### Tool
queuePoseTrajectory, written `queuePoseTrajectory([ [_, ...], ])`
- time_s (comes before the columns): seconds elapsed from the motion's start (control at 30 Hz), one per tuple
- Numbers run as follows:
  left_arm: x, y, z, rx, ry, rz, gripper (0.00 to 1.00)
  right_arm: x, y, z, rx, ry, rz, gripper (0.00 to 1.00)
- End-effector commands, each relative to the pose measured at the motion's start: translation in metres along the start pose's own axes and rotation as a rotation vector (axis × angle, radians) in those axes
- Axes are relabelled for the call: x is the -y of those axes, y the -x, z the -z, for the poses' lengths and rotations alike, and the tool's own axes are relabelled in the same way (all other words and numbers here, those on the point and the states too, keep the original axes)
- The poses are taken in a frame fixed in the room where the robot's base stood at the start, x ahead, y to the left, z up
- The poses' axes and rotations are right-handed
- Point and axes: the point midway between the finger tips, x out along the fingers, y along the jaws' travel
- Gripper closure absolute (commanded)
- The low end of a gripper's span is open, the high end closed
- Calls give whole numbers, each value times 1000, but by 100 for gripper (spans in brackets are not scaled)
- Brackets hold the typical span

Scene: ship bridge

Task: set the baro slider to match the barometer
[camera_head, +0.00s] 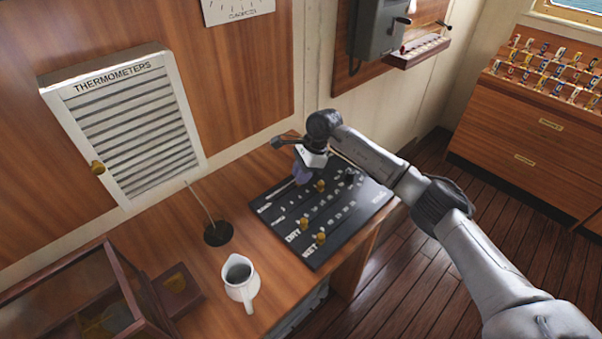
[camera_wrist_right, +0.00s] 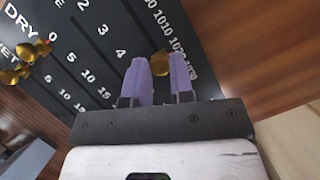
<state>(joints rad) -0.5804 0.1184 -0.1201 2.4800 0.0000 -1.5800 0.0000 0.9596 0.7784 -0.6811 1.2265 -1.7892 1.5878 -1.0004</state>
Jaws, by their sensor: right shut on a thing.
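The black slider board (camera_head: 372,204) lies on the wooden desk, with rows of white numbers and labels such as DRY and WET. My right gripper (camera_head: 301,178) reaches down to the row at the board's wall side. In the wrist view its purple fingers (camera_wrist_right: 161,78) are shut on a brass knob (camera_wrist_right: 160,62), the baro slider, beside numbers around 1010 to 1030. The exact value under the knob is hidden. A white scale plate (camera_head: 238,10) on the wall is cut off at the top; I cannot tell whether it is the barometer. My left gripper is not in view.
A louvered THERMOMETERS box (camera_head: 130,125) hangs on the wall.

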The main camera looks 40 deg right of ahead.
Motion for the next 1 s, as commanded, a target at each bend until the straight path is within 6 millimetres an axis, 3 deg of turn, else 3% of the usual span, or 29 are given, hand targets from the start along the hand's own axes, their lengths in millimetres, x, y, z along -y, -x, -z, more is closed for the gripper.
queuePoseTrajectory([
  [0.17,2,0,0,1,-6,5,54,0,0,-1,0,1,0,100],
  [0.5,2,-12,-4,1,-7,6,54,-21,-20,-48,2,5,1,100],
  [0.83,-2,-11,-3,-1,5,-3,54,-23,-21,-52,0,0,0,100],
  [0.87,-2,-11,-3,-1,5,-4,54,-23,-21,-52,0,0,0,77],
  [1.0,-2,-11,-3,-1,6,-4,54,-23,-21,-51,0,0,0,64],
])
